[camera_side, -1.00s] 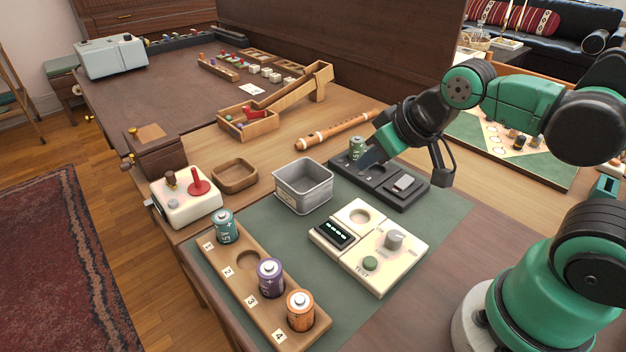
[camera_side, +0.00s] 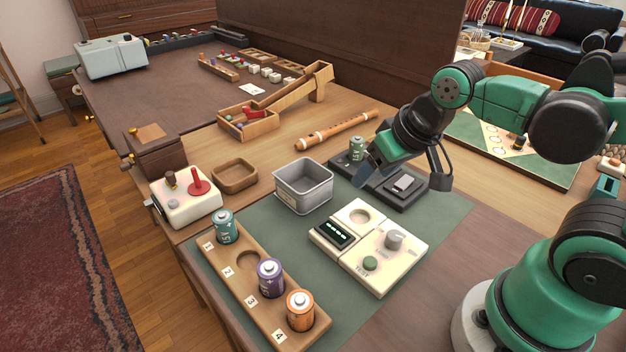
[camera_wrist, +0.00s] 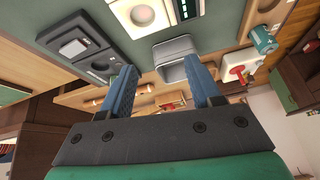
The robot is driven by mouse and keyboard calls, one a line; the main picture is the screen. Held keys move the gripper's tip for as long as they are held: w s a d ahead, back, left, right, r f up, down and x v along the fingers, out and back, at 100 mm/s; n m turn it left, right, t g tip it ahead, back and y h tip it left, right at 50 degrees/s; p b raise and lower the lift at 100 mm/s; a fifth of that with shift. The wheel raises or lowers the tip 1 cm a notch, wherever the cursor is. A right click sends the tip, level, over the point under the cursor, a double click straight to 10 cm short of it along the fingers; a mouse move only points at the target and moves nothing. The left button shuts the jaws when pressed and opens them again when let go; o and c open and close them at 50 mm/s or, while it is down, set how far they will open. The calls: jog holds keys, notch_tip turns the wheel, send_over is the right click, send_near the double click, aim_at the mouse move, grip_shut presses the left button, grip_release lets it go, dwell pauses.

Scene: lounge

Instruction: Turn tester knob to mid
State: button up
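The knob's setting is too small to read. In the wrist view only part of the tester (camera_wrist: 122,10) shows at the top edge, with no knob visible. My gripper (camera_side: 366,178) is above the dark tray, behind the tester and apart from the knob. In the wrist view, my gripper's (camera_wrist: 162,88) two blue fingers are spread with nothing between them.
A wooden rack (camera_side: 247,262) holds teal, purple and orange batteries; slot 2 is empty. Green mat right of the tester is clear.

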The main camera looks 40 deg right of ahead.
aim_at(396, 235)
jog(key=shift+o, duration=0.3)
jog(key=s+f+m+g, duration=0.1)
jog(key=m, duration=0.1)
jog(key=s+f+m+g, duration=0.2)
jog(key=s+d+f+m+g, duration=0.1)
jog(key=m+g, duration=0.1)
jog(key=shift+s+f, duration=0.15)
jog(key=shift+s, duration=0.1)
jog(key=shift+f, duration=2.65)
grip_shut()
